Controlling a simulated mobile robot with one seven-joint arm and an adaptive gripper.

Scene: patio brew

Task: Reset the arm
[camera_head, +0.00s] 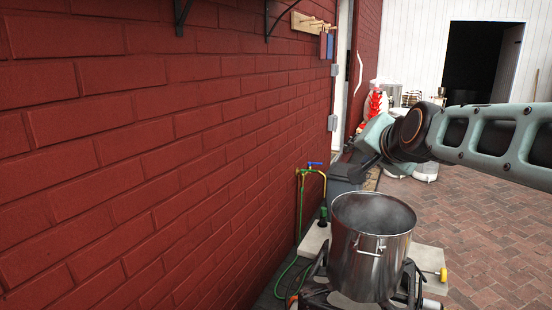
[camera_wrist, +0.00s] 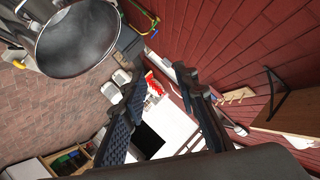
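My arm reaches in from the right side of the head view, above and behind a large steel pot (camera_head: 372,262). My gripper (camera_wrist: 161,78) shows in the wrist view with its two dark fingers spread apart and nothing between them. In the head view the gripper end is mostly hidden behind the wrist, close to the red brick wall (camera_head: 190,130). The pot is upright and open at the top, and its dull grey inside shows. The pot also appears at the upper left of the wrist view (camera_wrist: 78,40), apart from the fingers.
A yellow pipe (camera_head: 324,184) with a blue-handled tap and a green hose (camera_head: 284,279) run by the wall. A wooden peg rack (camera_head: 311,25) hangs above. The brick paving (camera_head: 482,228) at the right is clear. A wall shelf (camera_wrist: 287,110) shows in the wrist view.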

